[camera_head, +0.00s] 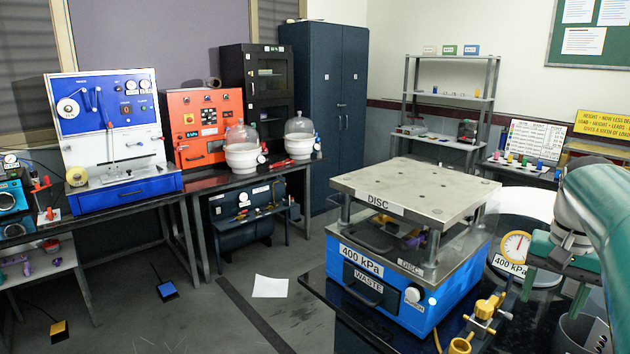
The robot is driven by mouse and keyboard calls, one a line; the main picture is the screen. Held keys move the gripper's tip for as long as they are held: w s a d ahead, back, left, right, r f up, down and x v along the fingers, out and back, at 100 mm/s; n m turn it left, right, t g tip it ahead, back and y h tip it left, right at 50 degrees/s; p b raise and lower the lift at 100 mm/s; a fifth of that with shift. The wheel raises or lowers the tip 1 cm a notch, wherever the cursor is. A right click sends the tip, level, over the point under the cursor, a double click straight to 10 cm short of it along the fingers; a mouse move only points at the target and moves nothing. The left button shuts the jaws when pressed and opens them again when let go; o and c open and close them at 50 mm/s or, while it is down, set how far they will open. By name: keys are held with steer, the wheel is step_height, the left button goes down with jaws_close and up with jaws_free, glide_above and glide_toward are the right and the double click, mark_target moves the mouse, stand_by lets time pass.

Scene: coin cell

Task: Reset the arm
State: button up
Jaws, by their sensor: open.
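My teal arm comes in at the right edge of the view. My gripper (554,294) hangs below its pale wrist at the lower right, with its fingers apart and pointing down. I see nothing held between them. It is to the right of the blue DISC press (388,295), whose labels read 400 kPa and WASTE, and near a round pressure gauge (516,245). The gripper's lower end is partly lost against the dark bench and the things around it.
A yellow fitting (487,308) stands on the black bench (325,289) close to my gripper's left. A grey cup (578,331) is below it. Blue (124,188) and orange (208,126) machines stand on the left benches. A paper sheet (270,286) lies on the open floor.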

steer(key=s+a+f+n+t, duration=0.1)
steer(key=s+a+f+n, duration=0.1)
steer(key=a, duration=0.7)
steer(key=s+a+f+n+t, duration=0.2)
steer(key=s+a+f+n, duration=0.1)
steer(key=a, duration=0.6)
steer(key=s+a+f+n+t, duration=0.2)
steer(key=s+a+f+n, duration=0.1)
steer(key=a, duration=0.6)
steer(key=shift+s+f, duration=0.15)
steer(key=shift+s, duration=0.7)
steer(key=shift+s+d, duration=0.1)
steer(key=shift+d, duration=0.05)
